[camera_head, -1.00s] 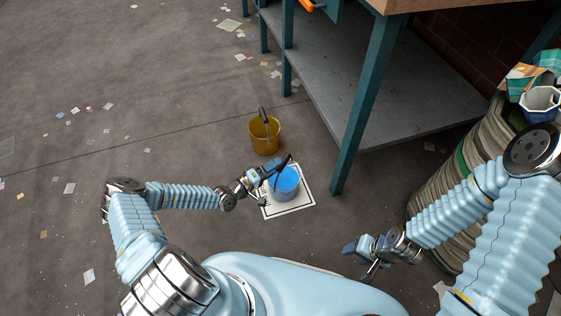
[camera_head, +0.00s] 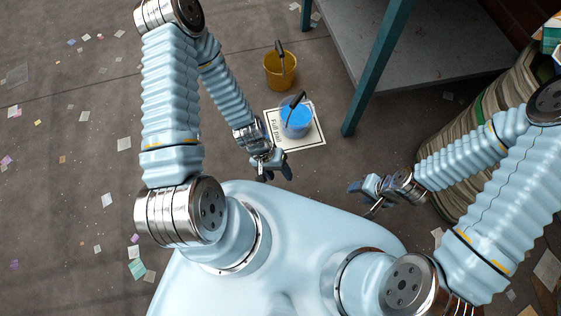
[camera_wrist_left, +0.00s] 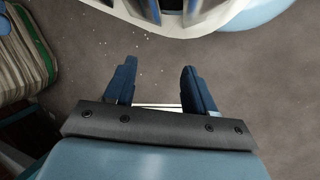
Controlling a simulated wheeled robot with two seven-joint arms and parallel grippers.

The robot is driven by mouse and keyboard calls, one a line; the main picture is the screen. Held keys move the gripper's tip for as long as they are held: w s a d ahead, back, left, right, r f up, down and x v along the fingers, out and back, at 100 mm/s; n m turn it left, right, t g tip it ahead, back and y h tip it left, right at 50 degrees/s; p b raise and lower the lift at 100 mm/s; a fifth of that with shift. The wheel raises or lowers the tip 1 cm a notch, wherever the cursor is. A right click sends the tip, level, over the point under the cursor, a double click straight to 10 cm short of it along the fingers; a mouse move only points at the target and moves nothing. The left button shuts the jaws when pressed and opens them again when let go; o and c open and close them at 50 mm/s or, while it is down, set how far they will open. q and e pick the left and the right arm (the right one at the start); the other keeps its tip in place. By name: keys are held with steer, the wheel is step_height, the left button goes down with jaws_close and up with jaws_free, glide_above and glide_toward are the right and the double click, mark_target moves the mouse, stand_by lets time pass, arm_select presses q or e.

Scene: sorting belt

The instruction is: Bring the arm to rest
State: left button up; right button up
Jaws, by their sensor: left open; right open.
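My left gripper (camera_head: 274,174) is open and empty, in front of the white mat, close to my base. In the left wrist view its two blue fingers (camera_wrist_left: 158,82) stand apart with only floor and a pale strip between them. My right gripper (camera_head: 362,198) is open and empty, low at the right of my base. A clear bucket with blue contents (camera_head: 296,120) stands upright on the white printed mat (camera_head: 311,138), its dark handle raised. The left gripper is apart from this bucket. A yellow bucket (camera_head: 279,72) stands on the floor behind it.
A workbench with a teal leg (camera_head: 377,70) and a grey lower shelf (camera_head: 425,62) stands at the back right. Paper scraps litter the floor, which is otherwise open at the left.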

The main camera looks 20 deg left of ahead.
arm_select(q)
steer(key=r, duration=0.1)
steer(key=w+r+t, duration=0.1)
steer(key=r+t+y, duration=0.1)
steer(key=shift+w+d+r, duration=0.15)
steer(key=shift+w, duration=0.1)
steer(key=shift+s+d+r+p, duration=0.1)
steer(key=shift+d+r+p, duration=0.05)
steer(key=shift+r+p, duration=0.5)
steer(key=shift+d+r+p, duration=0.15)
steer(key=shift+r+p, duration=0.45)
